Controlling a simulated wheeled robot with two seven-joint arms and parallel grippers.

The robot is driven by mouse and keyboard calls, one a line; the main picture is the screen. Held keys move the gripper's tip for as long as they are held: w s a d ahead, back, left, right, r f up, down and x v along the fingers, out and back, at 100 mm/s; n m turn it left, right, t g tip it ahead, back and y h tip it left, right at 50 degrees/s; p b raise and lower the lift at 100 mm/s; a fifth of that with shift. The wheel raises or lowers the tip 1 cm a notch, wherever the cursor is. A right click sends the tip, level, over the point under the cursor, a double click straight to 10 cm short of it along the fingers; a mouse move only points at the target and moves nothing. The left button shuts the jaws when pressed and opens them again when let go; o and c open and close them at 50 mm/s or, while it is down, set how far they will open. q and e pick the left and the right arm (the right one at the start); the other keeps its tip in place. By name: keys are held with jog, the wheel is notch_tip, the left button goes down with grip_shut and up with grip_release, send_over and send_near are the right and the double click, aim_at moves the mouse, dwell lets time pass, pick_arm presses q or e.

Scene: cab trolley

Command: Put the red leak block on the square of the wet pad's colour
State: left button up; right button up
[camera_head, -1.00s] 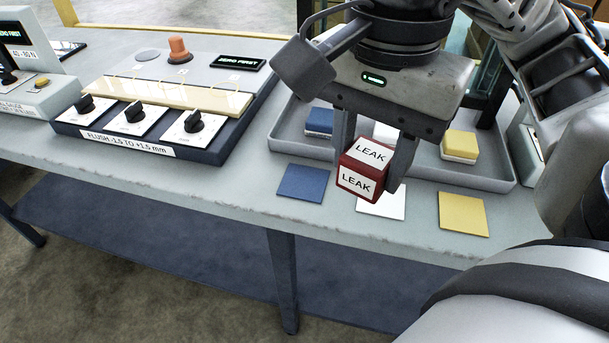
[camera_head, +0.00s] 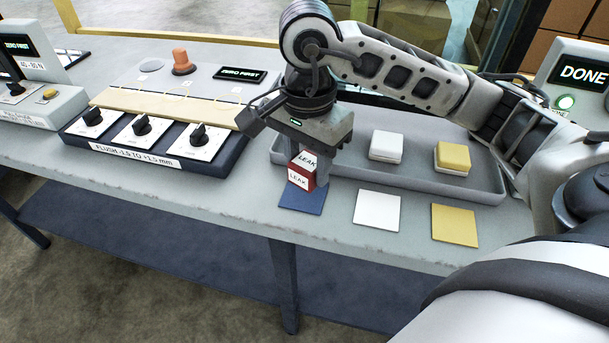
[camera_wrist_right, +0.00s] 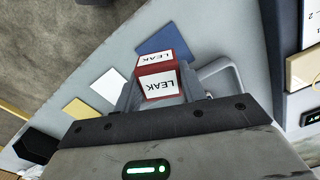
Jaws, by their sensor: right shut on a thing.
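The red leak block (camera_head: 301,178), with white LEAK labels, is between the fingers of my right gripper (camera_head: 307,170), which is shut on it. The block is upright at the back part of the blue square (camera_head: 302,203); I cannot tell whether it touches it. In the right wrist view the block (camera_wrist_right: 158,82) sits in the fingers, with the blue square (camera_wrist_right: 165,44) beyond it. The white square (camera_head: 377,208) and yellow square (camera_head: 454,225) lie bare to the right. A white pad (camera_head: 386,147) and a yellow pad (camera_head: 453,158) stand in the tray. My left gripper is out of view.
The grey tray (camera_head: 430,183) runs behind the squares, its left part hidden by my right gripper. A dial panel (camera_head: 150,150) stands to the left. A DONE display (camera_head: 583,75) with a green light is at the right. The table's front edge is close to the squares.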

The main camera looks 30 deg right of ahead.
aim_at(305, 178)
jog(key=shift+w+f, duration=0.2)
jog(key=shift+f, duration=0.1)
jog(key=f, duration=0.3)
jog(key=shift+w+f, duration=0.25)
jog(key=shift+f, duration=0.05)
jog(key=shift+f+b, duration=0.25)
jog(key=shift+b, duration=0.05)
jog(key=o, duration=1)
jog(key=shift+r, duration=0.1)
